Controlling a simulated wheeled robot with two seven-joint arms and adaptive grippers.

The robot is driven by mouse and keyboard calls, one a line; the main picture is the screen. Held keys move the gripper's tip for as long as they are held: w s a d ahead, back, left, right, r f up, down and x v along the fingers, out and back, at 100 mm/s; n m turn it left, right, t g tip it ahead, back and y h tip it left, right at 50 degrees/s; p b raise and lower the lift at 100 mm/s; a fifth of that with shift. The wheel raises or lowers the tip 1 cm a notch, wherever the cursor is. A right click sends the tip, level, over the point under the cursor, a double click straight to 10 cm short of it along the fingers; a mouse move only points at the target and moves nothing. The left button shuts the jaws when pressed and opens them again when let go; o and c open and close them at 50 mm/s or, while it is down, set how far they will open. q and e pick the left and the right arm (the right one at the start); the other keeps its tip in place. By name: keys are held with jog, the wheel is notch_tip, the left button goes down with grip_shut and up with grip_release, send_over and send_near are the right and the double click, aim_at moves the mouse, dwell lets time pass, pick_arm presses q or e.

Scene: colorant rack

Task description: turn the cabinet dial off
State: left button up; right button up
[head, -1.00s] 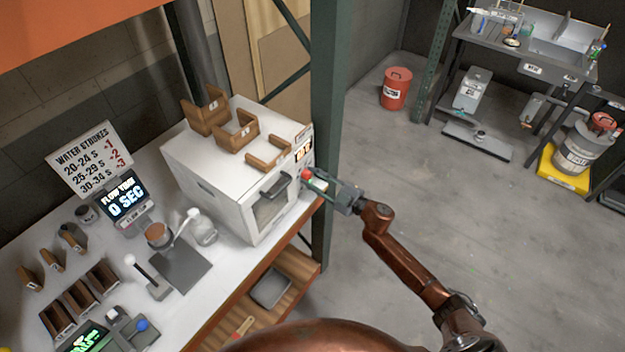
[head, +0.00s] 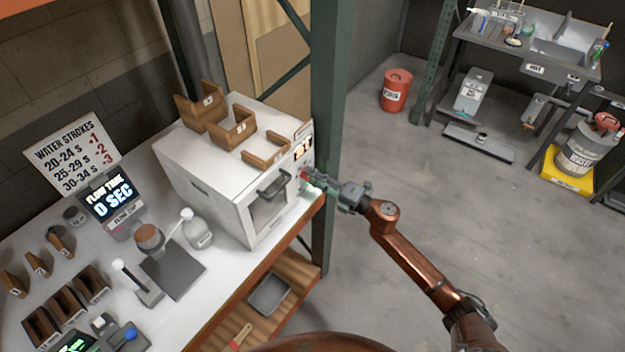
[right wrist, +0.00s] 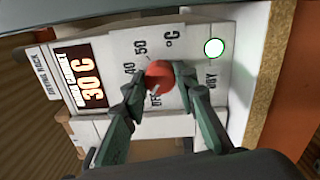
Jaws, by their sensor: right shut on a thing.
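The white cabinet (head: 215,180) stands on the bench in the head view, with a handled door on its front. Its red dial (right wrist: 159,74) shows in the right wrist view, beside the marks 40, 50, °C and a partly covered OFF. The display (right wrist: 84,80) reads 30 C. A round light (right wrist: 214,48) glows pale with a green rim near a partly covered word ending in DY. My right gripper (right wrist: 160,82) is shut on the dial, one finger on each side; it also shows at the cabinet's front in the head view (head: 312,180). My left gripper is not in view.
Wooden holders (head: 232,128) stand on the cabinet top. A green post (head: 328,130) rises close behind the gripper. A flow-time display (head: 108,200) and small tools crowd the bench at left. The floor (head: 450,210) at right is open.

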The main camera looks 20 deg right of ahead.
jog(key=shift+f+n+b, duration=0.1)
jog(key=shift+n+b, duration=0.9)
jog(key=shift+n, duration=1)
jog(key=o, duration=1.2)
jog(key=shift+c, duration=0.2)
jog(key=v, duration=1.2)
jog(key=shift+d, duration=0.1)
